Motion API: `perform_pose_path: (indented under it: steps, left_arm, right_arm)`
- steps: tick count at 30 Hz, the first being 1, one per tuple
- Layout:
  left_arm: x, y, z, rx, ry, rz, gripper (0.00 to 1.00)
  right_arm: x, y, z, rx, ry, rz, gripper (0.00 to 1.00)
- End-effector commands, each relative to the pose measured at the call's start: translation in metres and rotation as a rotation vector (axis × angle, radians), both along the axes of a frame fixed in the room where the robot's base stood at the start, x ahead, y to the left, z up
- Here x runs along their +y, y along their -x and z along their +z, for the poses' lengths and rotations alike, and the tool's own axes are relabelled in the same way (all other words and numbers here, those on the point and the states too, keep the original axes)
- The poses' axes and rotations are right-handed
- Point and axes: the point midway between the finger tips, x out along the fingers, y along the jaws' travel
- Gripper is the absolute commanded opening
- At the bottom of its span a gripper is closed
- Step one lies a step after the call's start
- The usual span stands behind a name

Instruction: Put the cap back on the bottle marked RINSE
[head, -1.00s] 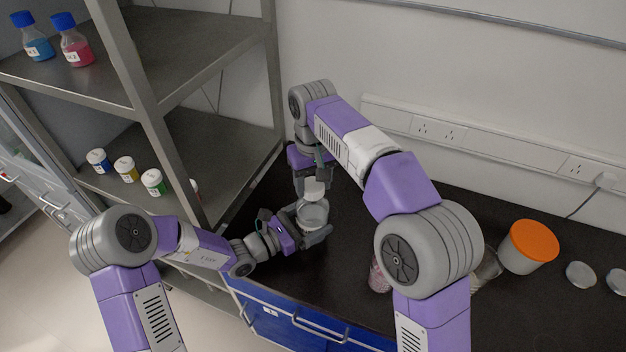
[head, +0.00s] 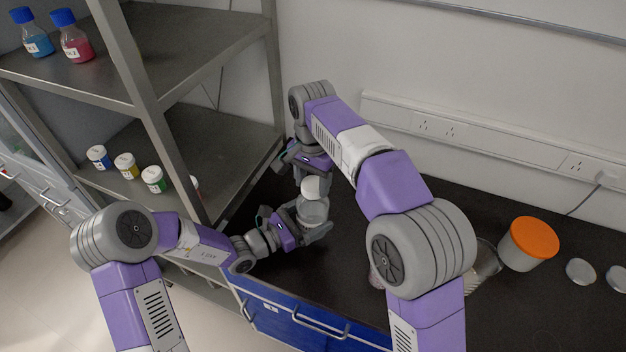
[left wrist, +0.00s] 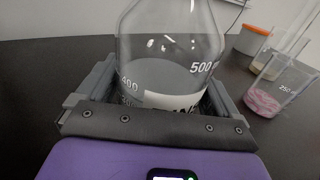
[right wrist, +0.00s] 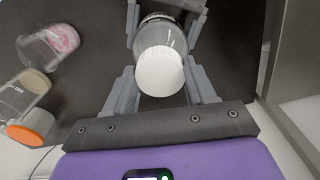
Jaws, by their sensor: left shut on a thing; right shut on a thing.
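The clear glass bottle (head: 313,213) is upright over the dark bench; its shoulder and 400 and 500 marks show in the left wrist view (left wrist: 170,55). Its white label is partly hidden by my left gripper (left wrist: 150,105), which is shut around the bottle's body. The white cap (right wrist: 160,72) is at the bottle's mouth, in line with it; I cannot tell how far it is seated. My right gripper (right wrist: 160,80) is shut on the cap from above, and the cap also shows in the head view (head: 314,188).
An orange-lidded tub (head: 528,245) and pale round discs (head: 580,271) are on the bench at right. A beaker with pink contents (left wrist: 270,97) stands near the bottle. The metal shelf (head: 185,50) at left holds bottles and small jars. Bench behind the bottle is clear.

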Motion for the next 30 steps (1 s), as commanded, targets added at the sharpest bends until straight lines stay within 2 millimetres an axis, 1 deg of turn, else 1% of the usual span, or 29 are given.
perform_pose_path:
  steps: [3, 11, 24, 27, 30]
  left_arm:
    - [0.0004, 0.0000, -0.0005, 0.001, -0.001, 0.001, 0.09]
    - [0.0004, 0.0000, -0.0005, 0.001, -0.002, 0.001, 0.09]
    - [0.0003, 0.0001, -0.0006, 0.001, -0.002, 0.000, 0.09]
    - [0.0004, 0.0000, -0.0006, 0.001, -0.002, 0.001, 0.09]
    - [0.0004, 0.0000, -0.0006, 0.001, -0.002, 0.001, 0.09]
  right_arm:
    - [0.0009, -0.0006, 0.0008, -0.004, -0.001, -0.245, 0.27]
    - [0.0013, -0.0014, 0.0008, -0.004, -0.001, -0.793, 0.27]
    - [0.0001, -0.0029, 0.0002, -0.005, -0.001, -1.734, 0.27]
    - [-0.0003, -0.0030, 0.0003, -0.004, -0.002, -1.925, 0.27]
    - [-0.0005, -0.0031, 0.0002, -0.003, -0.002, -2.065, 0.27]
